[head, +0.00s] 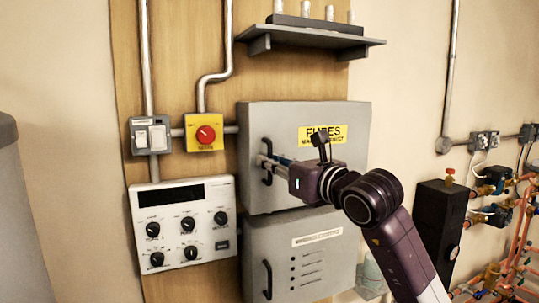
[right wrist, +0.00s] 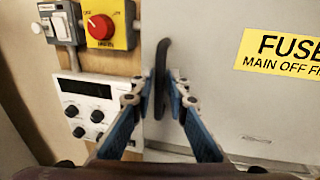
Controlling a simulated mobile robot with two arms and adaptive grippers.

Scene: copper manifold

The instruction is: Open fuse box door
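The grey fuse box (head: 300,120) hangs on the wooden board, and its door looks shut. A yellow FUSES label (head: 322,134) is on the door and also shows in the right wrist view (right wrist: 283,52). The black door handle (right wrist: 162,65) stands upright near the door's left edge; it also shows in the head view (head: 267,178). My right gripper (right wrist: 157,90) is in front of the door, its blue fingers apart on either side of the handle's lower part. A narrow gap seems to show beside the handle; contact is unclear. My left gripper is not in view.
A yellow switch box with a red knob (head: 206,134) and a control panel (head: 182,225) are left of the door. A second grey box (head: 300,262) sits just below, a shelf (head: 310,37) above. Copper pipes (head: 515,230) are at right.

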